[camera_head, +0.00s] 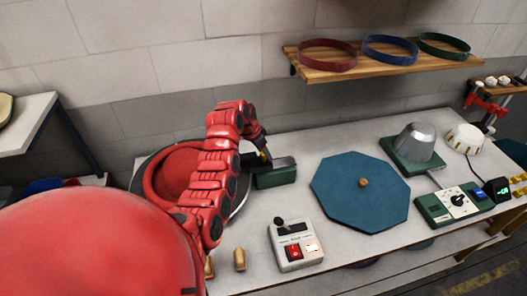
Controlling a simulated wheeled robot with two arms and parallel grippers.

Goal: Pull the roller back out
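A red arm comes in from the lower left and bends over at the back of the table. Its dark gripper (263,155) points down at a dark grey piece (270,163) on a green block (276,178). This looks like the roller's mount, but I cannot pick out the roller itself. The fingers are small and partly hidden by the arm, so their opening and any contact are unclear. My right gripper is not seen.
A control box (295,244) with a lever and red switch stands in front. A blue octagonal plate (345,192) lies mid-table. A grey cone on a green base (412,158) and a green dial box (455,204) are at right. A shelf (370,64) holds coloured bands.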

